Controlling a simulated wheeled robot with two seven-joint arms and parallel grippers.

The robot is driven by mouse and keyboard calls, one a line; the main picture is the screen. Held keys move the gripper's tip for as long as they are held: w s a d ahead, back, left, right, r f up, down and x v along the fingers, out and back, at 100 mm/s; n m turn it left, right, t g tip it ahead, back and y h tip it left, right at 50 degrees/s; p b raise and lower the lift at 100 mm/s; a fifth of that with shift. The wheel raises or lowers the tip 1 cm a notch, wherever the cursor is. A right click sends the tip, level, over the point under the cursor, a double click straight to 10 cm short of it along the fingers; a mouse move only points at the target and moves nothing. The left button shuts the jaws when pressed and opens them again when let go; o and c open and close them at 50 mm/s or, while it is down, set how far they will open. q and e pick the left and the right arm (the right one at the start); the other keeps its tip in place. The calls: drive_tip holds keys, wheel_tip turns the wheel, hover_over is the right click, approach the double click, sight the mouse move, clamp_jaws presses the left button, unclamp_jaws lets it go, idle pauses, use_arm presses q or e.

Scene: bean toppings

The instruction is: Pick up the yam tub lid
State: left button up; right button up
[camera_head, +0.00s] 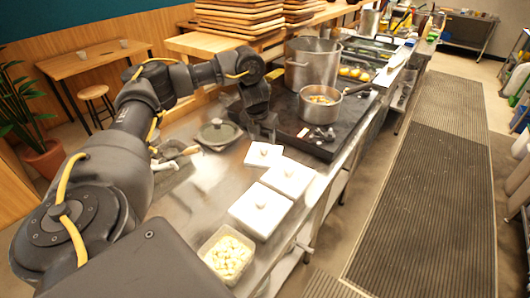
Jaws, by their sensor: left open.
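Three white square lids with small knobs cover tubs in a row along the counter: a far lid (264,152), a middle lid (289,175) and a near lid (257,212). I cannot tell from the picture which one is the yam tub lid. Nearest stands an uncovered tub (229,256) with pale yellow chunks in it. My left gripper (262,134) is open and empty, pointing down just behind the far lid and apart from it. My right gripper is not in view.
A large steel pot (312,65) and a smaller filled pot (319,105) stand on the black stove beyond the tubs. Wooden boards (240,18) are stacked behind. The floor aisle at right is clear.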

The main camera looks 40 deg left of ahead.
sight(264, 147)
use_arm(q)
drive_tip(key=shift+f+p, duration=0.3)
drive_tip(key=shift+f, duration=0.1)
drive_tip(key=x, duration=0.4)
drive_tip(key=shift+w+f+p, duration=0.1)
drive_tip(key=shift+f+p, duration=0.05)
drive_tip(key=shift+p, duration=0.25)
drive_tip(key=shift+c, duration=0.3)
drive_tip(key=c, duration=1)
